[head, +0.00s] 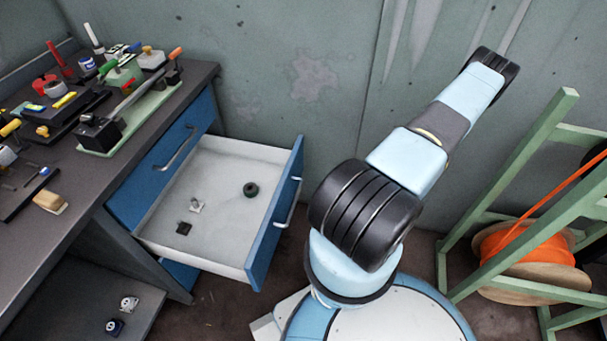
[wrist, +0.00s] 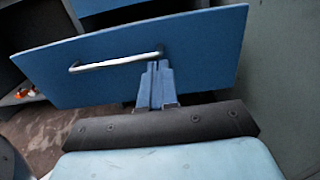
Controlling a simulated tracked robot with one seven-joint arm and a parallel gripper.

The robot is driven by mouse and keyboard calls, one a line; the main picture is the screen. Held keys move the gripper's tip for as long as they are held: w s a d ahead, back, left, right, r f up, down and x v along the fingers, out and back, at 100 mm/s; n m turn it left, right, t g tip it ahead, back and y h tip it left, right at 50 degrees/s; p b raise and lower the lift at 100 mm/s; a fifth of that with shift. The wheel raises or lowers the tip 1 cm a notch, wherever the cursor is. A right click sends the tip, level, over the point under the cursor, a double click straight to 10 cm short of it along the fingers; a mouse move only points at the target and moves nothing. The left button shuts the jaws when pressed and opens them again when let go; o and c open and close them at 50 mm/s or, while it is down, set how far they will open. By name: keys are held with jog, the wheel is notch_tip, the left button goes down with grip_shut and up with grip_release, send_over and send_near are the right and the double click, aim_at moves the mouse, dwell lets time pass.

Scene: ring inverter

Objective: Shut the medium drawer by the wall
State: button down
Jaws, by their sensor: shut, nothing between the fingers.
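The open drawer (head: 222,165) stands pulled out of the workbench beside the wall. It has a white inside and a blue front (head: 272,225) with a metal handle. A dark round part, a small grey part and a small black part lie in it. In the wrist view a blue drawer front (wrist: 205,50) with a silver handle (wrist: 115,62) fills the upper middle. My gripper (wrist: 157,68) is shut and empty, with its tips before this front near the handle's right end. I cannot tell whether they touch it. My gripper does not show in the head view.
The workbench (head: 75,190) holds several tools and a green tray (head: 130,125). Another blue drawer front (head: 165,160) with a handle is beside the open drawer. A green rack (head: 505,190) with an orange cable spool (head: 525,245) stands at the right. The wall (head: 300,70) is behind.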

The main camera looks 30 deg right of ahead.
aim_at(292, 172)
jog(key=x, duration=1.3)
jog(key=shift+w+a+f, duration=0.1)
jog(key=shift+w+a, duration=0.25)
